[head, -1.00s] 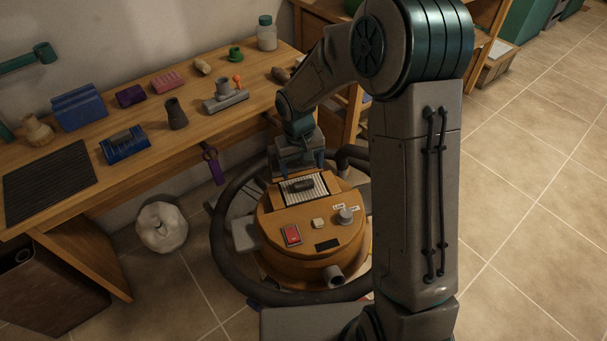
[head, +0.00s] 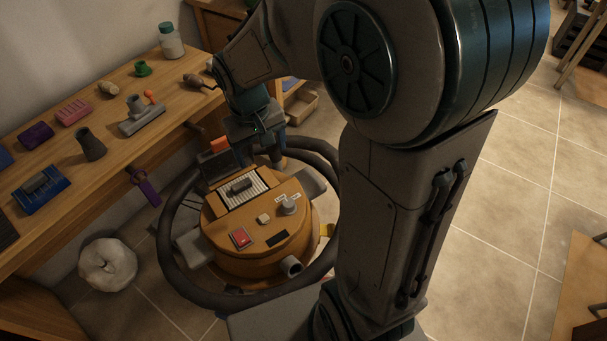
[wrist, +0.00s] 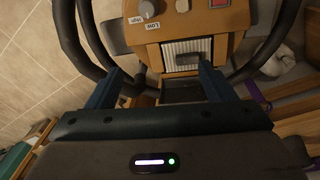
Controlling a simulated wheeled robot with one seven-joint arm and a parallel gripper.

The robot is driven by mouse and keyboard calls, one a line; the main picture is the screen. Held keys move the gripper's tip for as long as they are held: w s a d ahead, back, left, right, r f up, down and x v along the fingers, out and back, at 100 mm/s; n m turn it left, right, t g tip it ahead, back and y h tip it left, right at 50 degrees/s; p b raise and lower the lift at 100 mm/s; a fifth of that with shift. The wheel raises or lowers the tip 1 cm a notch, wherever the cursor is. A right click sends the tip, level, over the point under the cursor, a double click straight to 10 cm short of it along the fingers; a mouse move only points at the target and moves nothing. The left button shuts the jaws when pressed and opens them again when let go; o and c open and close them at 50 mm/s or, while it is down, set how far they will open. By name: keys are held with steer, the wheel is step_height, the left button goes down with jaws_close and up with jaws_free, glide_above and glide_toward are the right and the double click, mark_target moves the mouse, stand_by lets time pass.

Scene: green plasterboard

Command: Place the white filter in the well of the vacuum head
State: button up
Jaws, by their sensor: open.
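The white pleated filter (head: 258,181) with a dark handle lies in the square opening on top of the orange vacuum head (head: 262,243). It looks flat there; I cannot tell whether it is fully down. The filter also shows in the wrist view (wrist: 173,47), beyond my fingertips. My gripper (head: 260,160) is open and empty at the back edge of the vacuum head, apart from the filter. In the wrist view my gripper's fingers (wrist: 158,82) are spread wide, with a dark recess (wrist: 180,92) showing between them.
A dark hose (head: 172,275) loops around the vacuum. An upright orange-tipped part (head: 219,144) stands behind the filter. The workbench (head: 110,150) at left holds brushes and nozzles. A white bag (head: 107,266) lies on the floor. Tiled floor at right is largely clear.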

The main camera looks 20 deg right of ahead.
steer(key=s+d+r, duration=0.1)
steer(key=s+d, duration=0.1)
steer(key=s, duration=0.4)
steer(key=s+d+r+m+t+y, duration=0.1)
steer(key=s+d+r, duration=0.1)
steer(key=s, duration=0.5)
steer(key=shift+d+m, duration=0.3)
steer(key=shift+d, duration=0.1)
steer(key=shift+r, duration=0.15)
